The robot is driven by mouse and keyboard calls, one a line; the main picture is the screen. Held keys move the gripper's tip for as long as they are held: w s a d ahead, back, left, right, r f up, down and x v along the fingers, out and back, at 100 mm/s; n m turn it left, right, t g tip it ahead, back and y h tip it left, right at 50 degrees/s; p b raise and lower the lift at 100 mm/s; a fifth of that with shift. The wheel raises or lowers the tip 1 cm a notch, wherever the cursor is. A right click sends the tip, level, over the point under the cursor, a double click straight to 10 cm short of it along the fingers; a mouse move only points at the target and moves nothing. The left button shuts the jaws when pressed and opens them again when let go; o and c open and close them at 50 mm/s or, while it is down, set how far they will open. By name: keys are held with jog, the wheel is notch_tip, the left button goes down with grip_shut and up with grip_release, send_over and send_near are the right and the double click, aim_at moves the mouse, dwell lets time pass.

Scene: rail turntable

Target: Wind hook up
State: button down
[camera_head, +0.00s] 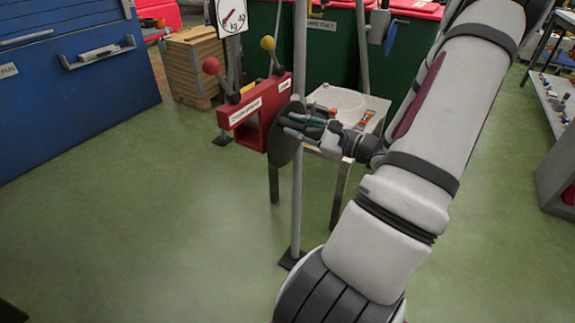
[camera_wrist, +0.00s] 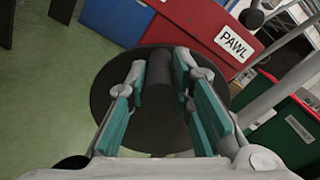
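A red winch box (camera_head: 254,108) stands on a grey post, with a red-knobbed lever and a yellow-knobbed lever on top. A dark round disc (camera_head: 284,141) is on its right side; it fills the middle of the wrist view (camera_wrist: 105,85). A dark cylindrical handle (camera_wrist: 160,72) stands out from the disc. My gripper (camera_head: 300,123) is at the disc, its teal fingers on either side of the handle in the wrist view (camera_wrist: 160,80). Whether the pads touch the handle is unclear. A "PAWL" label (camera_wrist: 234,45) shows on the red box. I cannot make out a hook.
A small table (camera_head: 345,101) with orange items stands just behind my gripper. A kg dial (camera_head: 231,16) and wooden crates (camera_head: 193,66) are behind the box. A blue cabinet (camera_head: 70,95) is at left, green bins (camera_head: 332,45) at the back. The green floor at front left is clear.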

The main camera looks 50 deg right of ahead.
jog(key=shift+d+r, duration=0.1)
jog(key=shift+d+r+m+p, duration=0.3)
jog(key=shift+d+m+p, duration=0.2)
jog(key=shift+m+p, duration=0.55)
jog(key=shift+d+r+m+p, duration=0.25)
jog(key=shift+d+m+p, duration=0.6)
jog(key=shift+p, duration=0.7)
jog(key=shift+w+d+r+m+p, duration=0.1)
jog(key=shift+d+r+m+p, duration=0.1)
jog(key=shift+d+m+p, duration=0.75)
jog(key=c, duration=1.8)
grip_release()
jog(key=shift+a+p, duration=0.15)
jog(key=shift+p, duration=0.15)
jog(key=shift+c, duration=0.2)
jog(key=o, duration=0.6)
jog(key=shift+f, duration=0.15)
jog(key=shift+o, duration=0.2)
jog(key=shift+a, duration=0.1)
